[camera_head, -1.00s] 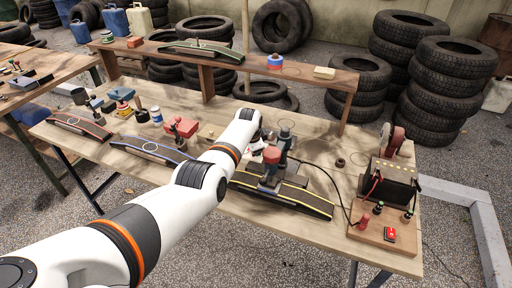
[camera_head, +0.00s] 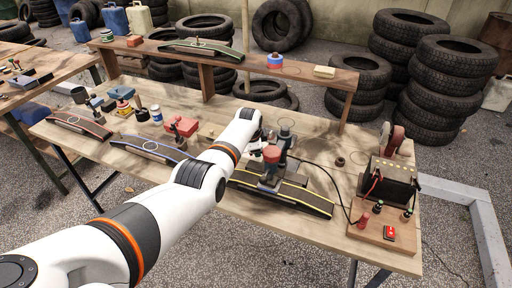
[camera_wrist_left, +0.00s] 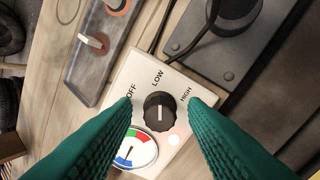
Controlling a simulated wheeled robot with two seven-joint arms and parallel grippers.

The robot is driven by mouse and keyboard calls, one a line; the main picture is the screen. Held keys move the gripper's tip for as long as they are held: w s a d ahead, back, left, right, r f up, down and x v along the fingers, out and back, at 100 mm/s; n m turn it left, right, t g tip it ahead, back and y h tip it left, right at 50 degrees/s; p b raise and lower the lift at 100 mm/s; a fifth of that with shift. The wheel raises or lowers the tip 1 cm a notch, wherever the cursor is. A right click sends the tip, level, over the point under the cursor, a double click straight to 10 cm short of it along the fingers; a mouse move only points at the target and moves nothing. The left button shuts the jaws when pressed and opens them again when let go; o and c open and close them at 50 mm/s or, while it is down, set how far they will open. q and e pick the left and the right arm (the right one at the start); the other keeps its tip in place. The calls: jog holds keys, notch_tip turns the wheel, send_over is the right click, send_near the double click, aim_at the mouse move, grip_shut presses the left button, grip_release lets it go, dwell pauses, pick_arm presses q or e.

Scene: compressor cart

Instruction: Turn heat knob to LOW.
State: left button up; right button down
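The heat knob (camera_wrist_left: 160,110) is a round black knob with a white pointer line, on a pale control box (camera_wrist_left: 117,75) in the left wrist view. The labels OFF, LOW and HIGH are printed around it. The pointer line stands upright in the picture and roughly lines up with LOW. My left gripper (camera_wrist_left: 162,101) is open, its two teal fingers on either side of the knob, with visible gaps between fingers and knob. In the head view my left arm hides most of this box and my gripper. My right gripper is not in view.
A dial gauge (camera_wrist_left: 134,150) and a lit pinkish lamp (camera_wrist_left: 174,139) sit beside the knob. A grey plate with a toggle (camera_wrist_left: 93,42) and a dark metal base (camera_wrist_left: 222,45) flank the box. The wooden workbench (camera_head: 225,228) holds several other devices.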

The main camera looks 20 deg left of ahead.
pick_arm(q)
jog(key=shift+o, duration=0.3)
jog(key=shift+s+r+p, duration=0.2)
jog(key=shift+r+p, duration=0.4)
jog(key=shift+p, duration=0.05)
jog(key=shift+p+v, duration=0.95)
jog(key=shift+v, duration=0.1)
jog(key=v, duration=0.8)
jog(key=shift+s+r+p, duration=0.2)
jog(key=shift+r+p, duration=0.05)
jog(key=shift+p, duration=0.2)
